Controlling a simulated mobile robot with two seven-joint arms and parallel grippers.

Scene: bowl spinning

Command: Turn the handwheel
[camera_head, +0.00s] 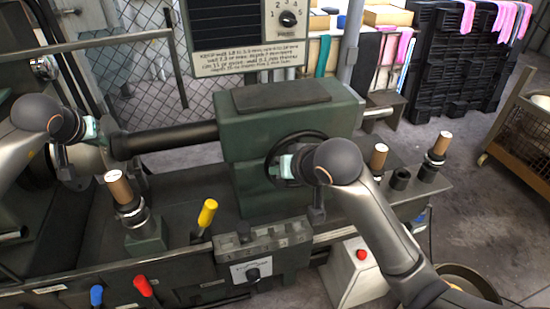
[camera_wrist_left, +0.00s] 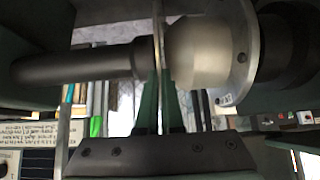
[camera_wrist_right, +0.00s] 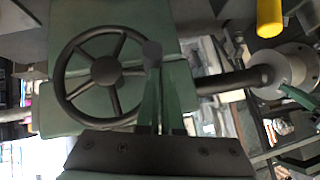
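The black spoked handwheel (camera_head: 273,169) is mounted on the front of the green machine head, partly hidden behind my right gripper (camera_head: 285,167). In the right wrist view the handwheel (camera_wrist_right: 104,70) shows its hub, spokes and a dark knob (camera_wrist_right: 152,52) at its rim. My right gripper's green fingers (camera_wrist_right: 160,75) are close together at that knob; I cannot tell whether they grip it. My left gripper (camera_head: 90,130) is at the chuck end on the left. In the left wrist view its fingers (camera_wrist_left: 160,80) stand around a thin disc edge beside a pale rounded part (camera_wrist_left: 198,50); a grip is unclear.
A dark horizontal bar (camera_head: 165,138) runs between the chuck and the green head (camera_head: 285,105). A yellow-topped lever (camera_head: 206,213), upright posts with brown handles (camera_head: 118,185) and a control box (camera_head: 245,245) stand in front. A red-button box (camera_head: 352,272) is below the right arm.

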